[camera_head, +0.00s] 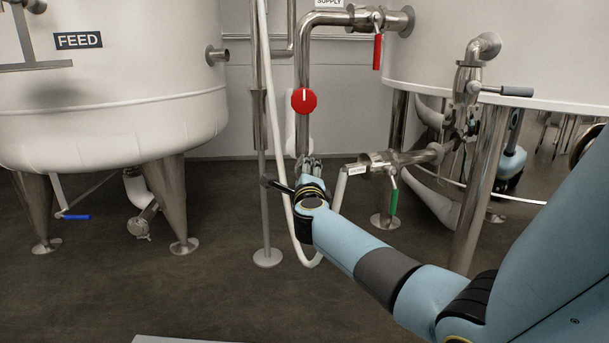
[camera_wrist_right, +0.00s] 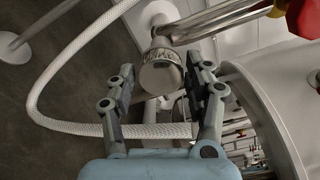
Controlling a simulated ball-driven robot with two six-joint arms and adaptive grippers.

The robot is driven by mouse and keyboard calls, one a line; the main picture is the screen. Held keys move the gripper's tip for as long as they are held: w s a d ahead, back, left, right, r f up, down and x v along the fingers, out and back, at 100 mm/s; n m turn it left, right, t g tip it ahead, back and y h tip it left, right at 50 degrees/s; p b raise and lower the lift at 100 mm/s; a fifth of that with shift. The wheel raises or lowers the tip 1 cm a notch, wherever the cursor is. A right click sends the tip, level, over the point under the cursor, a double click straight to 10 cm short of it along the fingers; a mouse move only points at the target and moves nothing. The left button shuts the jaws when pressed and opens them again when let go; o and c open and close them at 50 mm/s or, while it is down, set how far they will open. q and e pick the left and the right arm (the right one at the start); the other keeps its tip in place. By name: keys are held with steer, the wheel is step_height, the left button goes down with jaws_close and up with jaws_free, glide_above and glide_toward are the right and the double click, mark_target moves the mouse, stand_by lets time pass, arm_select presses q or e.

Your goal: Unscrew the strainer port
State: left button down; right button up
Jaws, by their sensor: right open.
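A round metal cap with a knurled band (camera_wrist_right: 161,74), which looks like the strainer port, sits on a pipe fitting in the right wrist view. It lies between and just beyond the open fingers of my right gripper (camera_wrist_right: 160,84), with a gap on both sides. In the head view my right gripper (camera_head: 308,165) is raised at the lower end of the vertical steel pipe (camera_head: 303,65). The cap is hidden or too small to tell there. My left gripper is not in view.
A white hose (camera_head: 290,215) hangs around my right wrist. A red octagonal knob (camera_head: 304,101) is above the gripper. A horizontal pipe (camera_head: 415,156) with a green-handled valve (camera_head: 394,195) is close on the right.

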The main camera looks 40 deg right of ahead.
arm_select(q)
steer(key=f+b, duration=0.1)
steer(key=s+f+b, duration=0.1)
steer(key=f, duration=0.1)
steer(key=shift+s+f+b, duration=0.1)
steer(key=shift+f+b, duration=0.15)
steer(key=shift+b, duration=0.1)
arm_select(e)
steer(key=m, duration=1)
steer(key=shift+r+m, duration=0.1)
steer(key=shift+m, duration=0.2)
jaws_close()
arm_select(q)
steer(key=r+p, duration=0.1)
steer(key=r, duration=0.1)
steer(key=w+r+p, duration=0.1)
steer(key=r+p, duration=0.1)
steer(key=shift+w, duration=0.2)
arm_select(e)
steer(key=n, duration=0.5)
steer(key=shift+a, duration=0.1)
